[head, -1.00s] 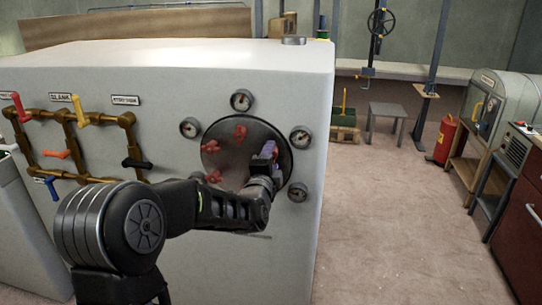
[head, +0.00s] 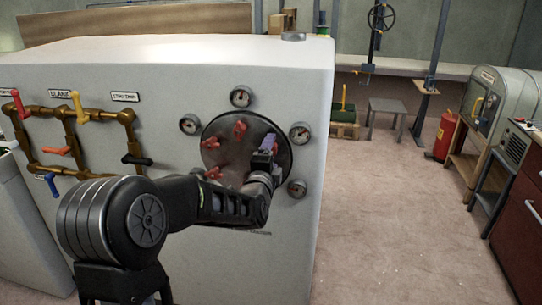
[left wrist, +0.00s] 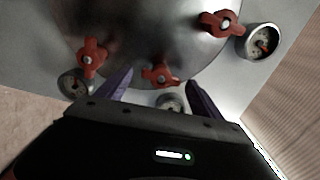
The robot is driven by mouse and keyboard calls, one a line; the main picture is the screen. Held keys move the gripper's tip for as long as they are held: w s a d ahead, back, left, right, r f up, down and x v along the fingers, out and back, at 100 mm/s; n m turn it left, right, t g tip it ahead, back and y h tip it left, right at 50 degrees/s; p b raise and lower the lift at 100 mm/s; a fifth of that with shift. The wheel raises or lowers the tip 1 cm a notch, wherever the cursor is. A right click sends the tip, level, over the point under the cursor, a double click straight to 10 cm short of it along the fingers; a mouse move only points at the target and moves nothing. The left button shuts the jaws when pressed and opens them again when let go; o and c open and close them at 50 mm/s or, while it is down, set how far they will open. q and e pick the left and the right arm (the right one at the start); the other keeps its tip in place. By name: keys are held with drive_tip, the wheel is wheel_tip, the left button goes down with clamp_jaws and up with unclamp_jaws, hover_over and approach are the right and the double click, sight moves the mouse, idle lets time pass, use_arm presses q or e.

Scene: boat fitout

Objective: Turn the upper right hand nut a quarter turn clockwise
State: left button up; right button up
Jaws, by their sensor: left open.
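The round metal plate (head: 226,168) sits in the front of the white housing and carries red wing-shaped nuts. In the head view I see a top nut (head: 239,129), an upper left nut (head: 211,143) and a lower left nut (head: 214,172). My left gripper (head: 268,146) is at the plate's right side and hides what is behind it. In the left wrist view its purple fingers are open, with one red nut (left wrist: 160,76) between and just beyond the tips. Contact cannot be told. Other nuts show at left (left wrist: 92,57) and upper right (left wrist: 221,23). My right gripper is out of view.
Gauges ring the plate, including a top gauge (head: 240,96), a right gauge (head: 299,132) and a lower right gauge (head: 297,187) close to my wrist. Brass pipes (head: 72,140) with coloured valve handles are at left. Open floor (head: 390,220) lies to the right.

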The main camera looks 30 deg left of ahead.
use_arm(q)
drive_tip(key=v, duration=0.7)
drive_tip(key=shift+s+d+b, duration=0.15)
drive_tip(key=shift+s+b, duration=0.2)
drive_tip(key=shift+b, duration=0.1)
drive_tip(key=s+d+f+n+g+h, duration=0.3)
drive_tip(key=d+f+n, duration=0.4)
drive_tip(key=f, duration=0.7)
drive_tip(key=s+d+f+n+g+h, duration=0.2)
drive_tip(key=d+f+n+g+h, duration=0.25)
drive_tip(key=d+f, duration=0.7)
drive_tip(key=s+d+f+n+g+h, duration=0.1)
drive_tip(key=s+d+f+g, duration=0.3)
drive_tip(key=s+f, duration=0.7)
drive_tip(key=s+d+f+n+g+h, duration=0.1)
drive_tip(key=s+d+f+n+g, duration=0.2)
drive_tip(key=s+d+f+g, duration=0.2)
drive_tip(key=s+d+f, duration=0.3)
drive_tip(key=s+f, duration=0.4)
drive_tip(key=s, duration=0.3)
